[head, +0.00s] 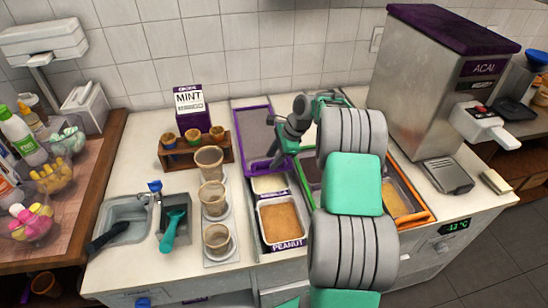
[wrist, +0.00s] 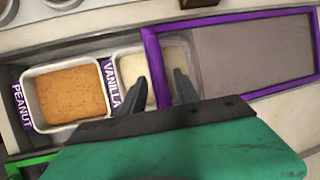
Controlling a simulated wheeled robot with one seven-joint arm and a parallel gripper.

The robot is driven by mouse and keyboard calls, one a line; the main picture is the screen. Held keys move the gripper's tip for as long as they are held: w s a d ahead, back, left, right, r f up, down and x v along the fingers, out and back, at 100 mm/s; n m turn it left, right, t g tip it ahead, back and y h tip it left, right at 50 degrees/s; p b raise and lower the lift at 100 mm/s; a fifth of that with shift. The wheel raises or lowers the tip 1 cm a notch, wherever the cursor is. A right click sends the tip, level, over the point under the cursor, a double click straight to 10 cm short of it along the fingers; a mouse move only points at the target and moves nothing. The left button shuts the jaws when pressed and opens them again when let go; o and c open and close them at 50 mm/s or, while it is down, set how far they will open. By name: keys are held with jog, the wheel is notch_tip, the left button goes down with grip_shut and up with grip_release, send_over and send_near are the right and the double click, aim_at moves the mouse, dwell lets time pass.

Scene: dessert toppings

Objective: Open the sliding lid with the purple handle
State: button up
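The sliding lid has a purple frame (head: 240,137) around a grey panel and lies over the back of the left toppings well in the head view. In the wrist view its purple frame (wrist: 230,20) fills the upper right. The frame's near edge crosses the pale vanilla tray (wrist: 131,66), part of which shows uncovered. My gripper (wrist: 160,88) is open, its two dark fingers apart on either side of that purple edge as seen from the wrist. I cannot tell whether they touch it. In the head view my arm hides the lid's right side.
The peanut tray (wrist: 68,92) lies uncovered beside the vanilla tray. An orange-framed well (head: 425,200) is to the right, partly behind my arm. Several cups stand left of the wells, near a wooden cone rack (head: 170,160). The acai machine (head: 425,90) stands at the right.

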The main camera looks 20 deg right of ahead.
jog(key=shift+c, duration=0.3)
grip_shut()
jog(key=shift+r, duration=0.1)
dwell(1.0)
